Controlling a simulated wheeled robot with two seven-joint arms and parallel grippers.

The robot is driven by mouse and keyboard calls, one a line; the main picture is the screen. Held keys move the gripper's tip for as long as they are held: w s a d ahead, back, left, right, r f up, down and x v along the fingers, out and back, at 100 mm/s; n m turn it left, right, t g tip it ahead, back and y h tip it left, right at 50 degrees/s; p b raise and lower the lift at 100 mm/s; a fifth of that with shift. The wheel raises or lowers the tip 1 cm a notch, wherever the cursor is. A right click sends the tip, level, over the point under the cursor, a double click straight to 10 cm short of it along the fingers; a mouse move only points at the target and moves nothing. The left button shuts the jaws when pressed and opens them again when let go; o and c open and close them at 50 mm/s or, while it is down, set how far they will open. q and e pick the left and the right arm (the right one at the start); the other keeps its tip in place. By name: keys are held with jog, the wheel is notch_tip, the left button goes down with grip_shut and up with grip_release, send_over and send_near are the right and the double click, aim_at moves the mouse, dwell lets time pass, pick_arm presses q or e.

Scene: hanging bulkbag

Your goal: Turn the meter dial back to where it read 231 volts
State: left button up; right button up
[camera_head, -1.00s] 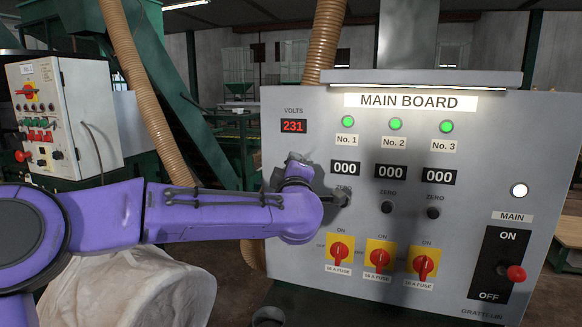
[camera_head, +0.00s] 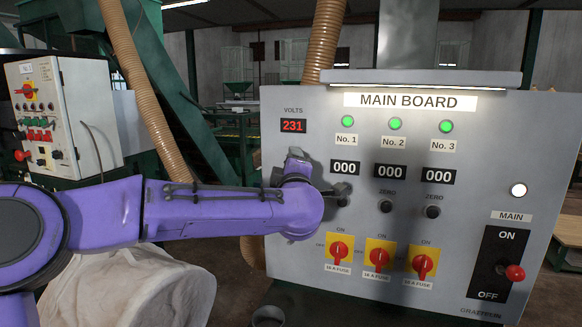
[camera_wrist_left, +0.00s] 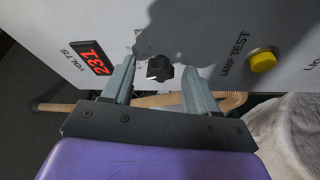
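The meter dial (camera_wrist_left: 159,69) is a small black knob with a pale pointer mark on the grey panel, seen in the left wrist view. The red VOLTS display reads 231 in the head view (camera_head: 293,126) and in the left wrist view (camera_wrist_left: 96,62). My left gripper (camera_wrist_left: 158,84) is open, with one finger on each side of the dial and gaps showing between fingers and knob. In the head view my purple left arm hides the dial. My right gripper is not in view.
The MAIN BOARD panel (camera_head: 450,230) also carries several black ZERO knobs, red fuse switches on yellow plates, and a red-knobbed MAIN switch (camera_head: 514,272). A yellow LAMP TEST button (camera_wrist_left: 263,62) sits right of the dial in the wrist view. A white bag (camera_head: 125,290) is below my arm.

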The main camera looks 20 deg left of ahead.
pick_arm(q)
jog(key=b+v, duration=0.4)
jog(key=v, duration=0.6)
jog(key=shift+s, duration=0.3)
